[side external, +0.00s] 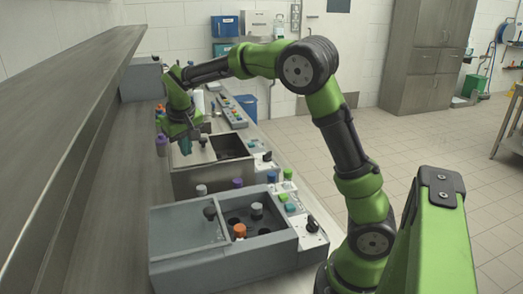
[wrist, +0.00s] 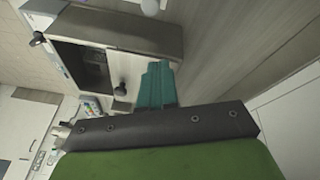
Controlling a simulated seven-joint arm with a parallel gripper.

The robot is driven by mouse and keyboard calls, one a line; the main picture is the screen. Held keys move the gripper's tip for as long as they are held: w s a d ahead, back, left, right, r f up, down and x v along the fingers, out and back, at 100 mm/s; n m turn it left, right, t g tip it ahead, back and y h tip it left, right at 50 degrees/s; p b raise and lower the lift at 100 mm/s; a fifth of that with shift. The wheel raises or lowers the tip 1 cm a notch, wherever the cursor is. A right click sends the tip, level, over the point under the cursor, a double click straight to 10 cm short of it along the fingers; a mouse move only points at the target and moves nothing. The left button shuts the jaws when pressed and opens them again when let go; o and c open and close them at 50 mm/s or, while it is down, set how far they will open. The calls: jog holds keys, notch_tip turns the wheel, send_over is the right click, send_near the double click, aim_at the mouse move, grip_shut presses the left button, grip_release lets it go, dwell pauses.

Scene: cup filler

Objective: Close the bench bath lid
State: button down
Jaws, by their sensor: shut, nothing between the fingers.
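The bench bath (side external: 205,178) is a steel box in the middle of the bench. Its flat lid (side external: 193,154) covers the left part, and a dark opening (side external: 234,146) shows on the right. A dark knob (side external: 203,141) stands on the lid. In the wrist view the bath shows the lid (wrist: 142,68), the knob (wrist: 120,89) and the dark opening (wrist: 88,66). My gripper (side external: 187,146) is at the lid's left side, beside the knob. Its teal fingers (wrist: 157,84) are together and empty; whether they touch the lid is unclear.
A grey box (side external: 180,267) with its own partly open lid and capped bottles stands nearer. Several capped bottles and a purple one (side external: 161,146) stand around the bath. A long shelf (side external: 65,110) overhangs the left side. The floor on the right is clear.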

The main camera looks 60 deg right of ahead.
aim_at(199, 147)
jog(key=w+d+r+h, duration=0.3)
jog(key=w+d+h, duration=0.15)
jog(key=w, duration=0.35)
jog(key=shift+y, duration=0.35)
jog(key=x, duration=1)
jog(key=shift+s+f, duration=0.1)
jog(key=shift+s, duration=0.25)
jog(key=d, duration=0.1)
jog(key=s+d, duration=0.1)
jog(key=d, duration=0.1)
jog(key=shift+f, duration=0.15)
jog(key=shift+s+d, duration=0.1)
jog(key=shift+d, duration=0.1)
jog(key=shift+d, duration=0.1)
jog(key=s+d, duration=0.9)
jog(key=shift+s, duration=0.2)
jog(key=shift+d+f, duration=0.1)
jog(key=shift+d, duration=0.05)
